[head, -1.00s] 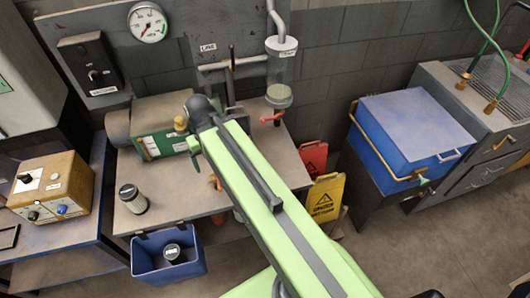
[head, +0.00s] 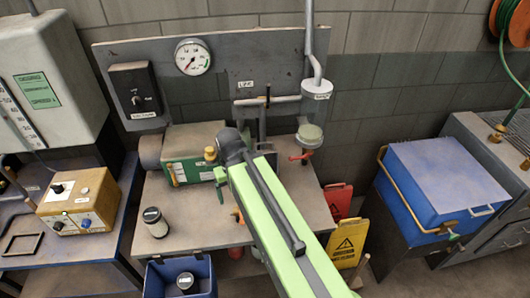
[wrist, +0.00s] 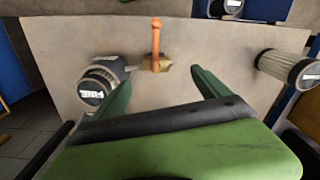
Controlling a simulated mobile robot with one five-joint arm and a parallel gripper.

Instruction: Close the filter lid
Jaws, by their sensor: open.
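My gripper (wrist: 163,93) is open and empty above the grey bench, its two dark green fingers spread apart. In the wrist view, a grey cylinder (wrist: 104,73) with a dark, white-lettered label lies just beyond the left finger; it may be the filter, but I cannot make out its lid's state. A brass valve (wrist: 159,63) with an orange handle (wrist: 156,32) sits beyond the gap between the fingers. In the head view my arm hides the cylinder, and the gripper's fingers are not clear.
A jar (head: 154,221) stands on the bench (head: 190,232), left of my arm; another (head: 185,281) is in a blue bin (head: 206,268). A green pump (head: 190,170) is at the back left. A closed blue box (head: 440,180) and yellow sign (head: 347,243) stand right.

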